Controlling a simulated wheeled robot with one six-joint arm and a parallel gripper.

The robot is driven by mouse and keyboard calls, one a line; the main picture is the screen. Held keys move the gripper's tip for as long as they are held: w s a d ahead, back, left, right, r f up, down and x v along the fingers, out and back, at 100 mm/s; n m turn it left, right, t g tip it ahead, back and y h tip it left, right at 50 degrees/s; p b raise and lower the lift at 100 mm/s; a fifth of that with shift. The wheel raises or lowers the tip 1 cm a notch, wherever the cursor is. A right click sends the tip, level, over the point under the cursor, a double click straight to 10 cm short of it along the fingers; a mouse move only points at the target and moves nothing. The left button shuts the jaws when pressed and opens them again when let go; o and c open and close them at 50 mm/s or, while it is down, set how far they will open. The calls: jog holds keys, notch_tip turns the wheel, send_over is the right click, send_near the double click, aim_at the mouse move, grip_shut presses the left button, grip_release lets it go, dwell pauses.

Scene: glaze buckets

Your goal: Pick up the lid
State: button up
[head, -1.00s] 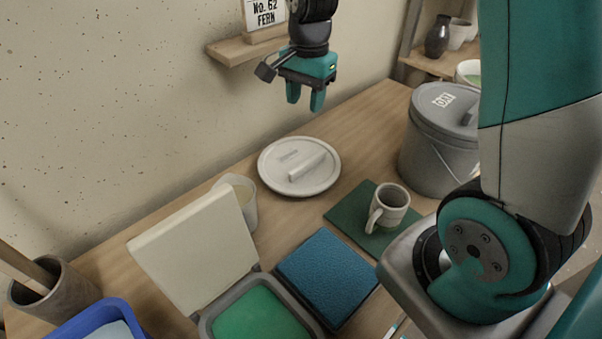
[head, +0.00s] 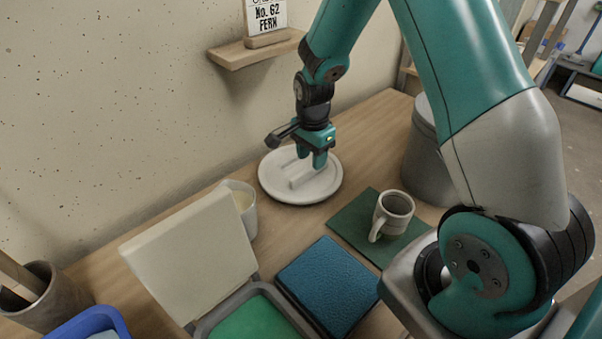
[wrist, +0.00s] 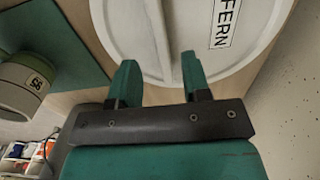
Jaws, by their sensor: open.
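The lid (head: 325,188) is a round off-white disc with a raised bar handle, lying flat on the wooden table near the wall. In the wrist view the lid (wrist: 255,22) fills the top and bears a label reading FERN. My gripper (head: 311,158) points down over the lid, with its fingers near the handle and partly hiding it. In the wrist view my gripper (wrist: 160,64) is open and empty, and the handle (wrist: 156,30) lines up with the gap between the fingers. I cannot tell whether the fingers touch the lid.
A grey mug (head: 393,213) stands on a dark green mat (head: 351,225) to the right. A grey bucket (head: 424,165) is partly behind my arm. A pale cup (head: 246,207) stands left of the lid, behind an upright cream panel (head: 190,255). A shelf (head: 235,54) juts from the wall above.

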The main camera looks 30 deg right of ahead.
aim_at(310, 168)
jog(key=shift+w+a+f, duration=0.1)
jog(key=shift+a+f, duration=0.05)
jog(key=shift+f, duration=1.8)
jog(key=shift+f, duration=0.25)
grip_shut()
